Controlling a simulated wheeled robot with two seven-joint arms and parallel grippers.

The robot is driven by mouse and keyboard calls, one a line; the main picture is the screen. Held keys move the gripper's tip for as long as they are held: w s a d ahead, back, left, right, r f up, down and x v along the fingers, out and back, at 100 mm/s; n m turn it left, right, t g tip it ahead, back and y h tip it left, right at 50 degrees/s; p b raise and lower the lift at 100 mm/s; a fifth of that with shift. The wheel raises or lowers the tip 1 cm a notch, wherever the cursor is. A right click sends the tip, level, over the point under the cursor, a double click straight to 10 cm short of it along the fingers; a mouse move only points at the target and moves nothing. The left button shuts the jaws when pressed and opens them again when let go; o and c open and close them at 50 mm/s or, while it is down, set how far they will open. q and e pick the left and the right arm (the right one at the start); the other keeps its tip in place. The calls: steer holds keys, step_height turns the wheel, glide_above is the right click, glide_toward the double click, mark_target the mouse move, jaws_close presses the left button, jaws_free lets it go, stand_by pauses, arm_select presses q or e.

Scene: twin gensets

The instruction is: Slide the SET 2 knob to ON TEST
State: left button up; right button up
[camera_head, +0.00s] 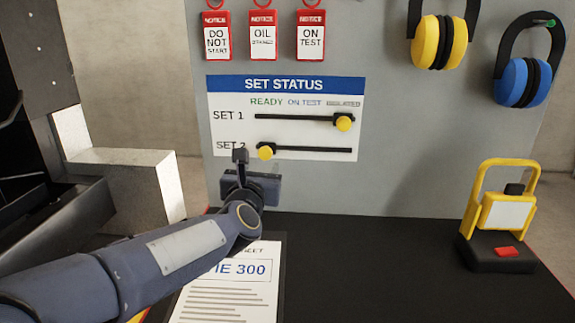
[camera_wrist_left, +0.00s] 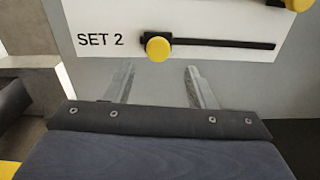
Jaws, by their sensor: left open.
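The SET STATUS board (camera_head: 225,140) has two slots under the words READY, ON TEST and a third label too small to read. The yellow SET 2 knob (camera_head: 265,152) sits at the left end of its slot, near READY. It also shows in the left wrist view (camera_wrist_left: 158,48), just beyond the fingers. The yellow SET 1 knob (camera_head: 344,123) is near the right end of its slot. My left gripper (camera_wrist_left: 160,86) is open and empty, its fingertips below the SET 2 knob and apart from it. My right gripper is not in view.
Red-topped tags (camera_head: 216,36) and yellow (camera_head: 438,42) and blue (camera_head: 523,80) ear defenders hang above. A yellow-handled device (camera_head: 500,215) stands on the dark bench at right. A printed sheet (camera_head: 230,295) lies under my left arm. The bench (camera_head: 370,270) between is clear.

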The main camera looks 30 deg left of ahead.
mark_target(265, 155)
arm_select(q)
steer(key=shift+w+a+n, duration=0.45)
steer(key=shift+w+n, duration=0.05)
steer(key=shift+w, duration=0.1)
steer(key=p+x, duration=0.1)
steer(key=x, duration=0.5)
steer(key=shift+w+a+r, duration=0.1)
steer(key=shift+w+a, duration=0.1)
steer(key=shift+w, duration=0.1)
